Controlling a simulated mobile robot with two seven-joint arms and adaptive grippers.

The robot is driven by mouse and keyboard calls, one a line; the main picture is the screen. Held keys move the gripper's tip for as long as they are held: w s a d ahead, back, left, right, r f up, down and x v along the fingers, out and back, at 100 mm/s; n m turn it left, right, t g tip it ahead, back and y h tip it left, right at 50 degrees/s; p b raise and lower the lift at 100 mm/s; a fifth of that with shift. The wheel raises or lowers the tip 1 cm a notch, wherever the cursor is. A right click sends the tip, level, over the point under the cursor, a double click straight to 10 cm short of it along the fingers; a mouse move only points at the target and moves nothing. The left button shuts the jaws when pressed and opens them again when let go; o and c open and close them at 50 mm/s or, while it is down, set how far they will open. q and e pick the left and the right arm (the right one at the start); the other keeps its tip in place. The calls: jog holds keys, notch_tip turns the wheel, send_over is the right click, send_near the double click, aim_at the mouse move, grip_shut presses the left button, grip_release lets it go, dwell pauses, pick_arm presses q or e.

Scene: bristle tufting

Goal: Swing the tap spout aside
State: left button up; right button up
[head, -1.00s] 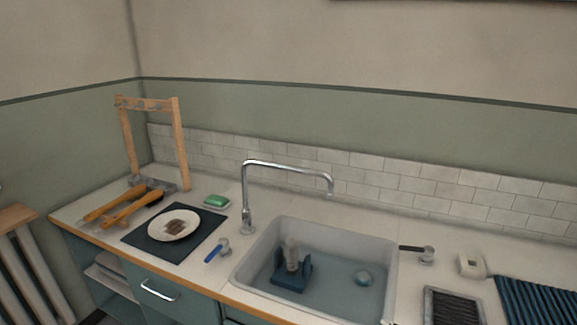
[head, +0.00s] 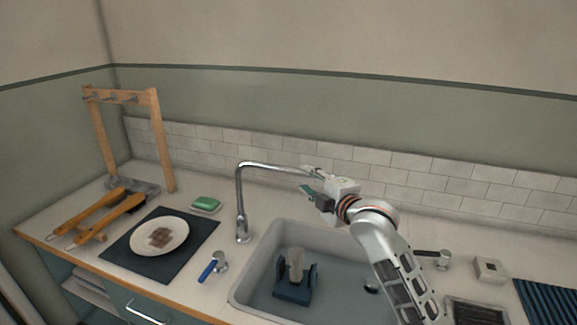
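The chrome tap (head: 239,200) stands on the counter behind the sink's left side, its spout (head: 272,167) reaching right over the basin. My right gripper (head: 309,180) is at the free end of the spout, its arm coming up from the lower right. Its two fingers look spread apart, and the spout's end runs in at the upper finger. The down-turned tip of the spout is hidden by the gripper, and I cannot tell whether a finger touches it. My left gripper is not in view.
The sink (head: 262,262) holds a blue stand (head: 292,292) with a pale upright piece. To its left are a blue-handled tool (head: 207,270), a plate (head: 172,228) on a dark mat, a green soap (head: 206,203), orange-handled tools (head: 121,208) and a wooden rack (head: 160,140).

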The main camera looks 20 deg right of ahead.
aim_at(299, 173)
jog(key=shift+w, duration=0.35)
jog(key=shift+x, duration=0.8)
jog(key=x, duration=0.3)
jog(key=shift+w+a, duration=0.15)
jog(key=shift+w, duration=0.1)
jog(key=shift+w+a, duration=0.1)
jog(key=shift+w, duration=0.4)
jog(key=shift+w+f, duration=0.1)
jog(key=shift+w, duration=0.1)
grip_shut()
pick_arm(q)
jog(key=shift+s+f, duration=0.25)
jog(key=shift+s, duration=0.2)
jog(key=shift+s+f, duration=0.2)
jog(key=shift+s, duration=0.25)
